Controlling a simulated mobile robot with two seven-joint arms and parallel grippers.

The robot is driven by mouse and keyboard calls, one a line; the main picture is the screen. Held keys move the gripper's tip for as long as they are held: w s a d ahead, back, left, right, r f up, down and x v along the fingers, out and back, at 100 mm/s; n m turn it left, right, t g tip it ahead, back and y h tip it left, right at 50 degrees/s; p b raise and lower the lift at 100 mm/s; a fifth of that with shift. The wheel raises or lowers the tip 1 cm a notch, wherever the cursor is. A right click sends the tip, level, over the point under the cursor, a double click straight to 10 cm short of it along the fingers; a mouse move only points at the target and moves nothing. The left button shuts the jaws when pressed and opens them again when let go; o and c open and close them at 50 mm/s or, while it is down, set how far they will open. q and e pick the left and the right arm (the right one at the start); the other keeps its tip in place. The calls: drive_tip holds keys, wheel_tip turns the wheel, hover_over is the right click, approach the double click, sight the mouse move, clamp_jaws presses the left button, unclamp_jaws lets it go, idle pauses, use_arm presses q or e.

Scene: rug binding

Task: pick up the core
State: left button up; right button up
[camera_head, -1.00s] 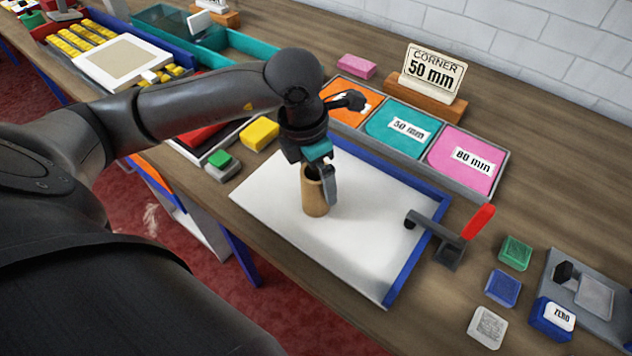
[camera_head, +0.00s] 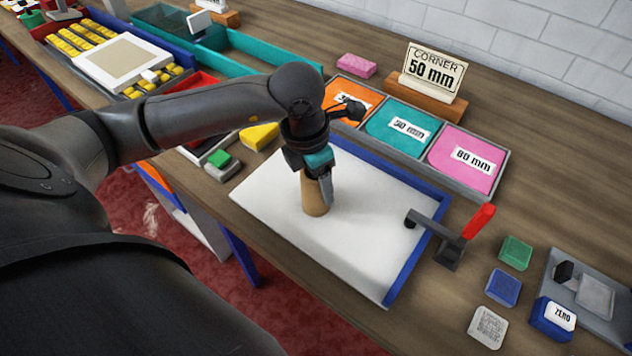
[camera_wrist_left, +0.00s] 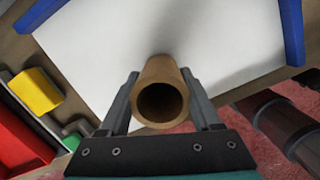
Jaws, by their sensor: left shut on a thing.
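The core (camera_head: 314,196) is a brown cardboard tube standing upright on the white board (camera_head: 365,215) with blue edges. My left gripper (camera_head: 319,180) is above it with its fingers down around its upper part, shut on it. In the left wrist view the open end of the core (camera_wrist_left: 161,101) faces the camera, between the two fingers of the left gripper (camera_wrist_left: 163,103). The core's base appears to rest on the board. My right gripper does not show in either view.
A clamp with a red handle (camera_head: 479,221) stands at the board's right edge. Behind the board is a tray with orange, teal (camera_head: 398,131) and pink (camera_head: 465,160) sections. Small green (camera_head: 515,252) and blue (camera_head: 503,287) blocks lie at right. The board around the core is clear.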

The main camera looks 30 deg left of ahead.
use_arm(q)
clamp_jaws()
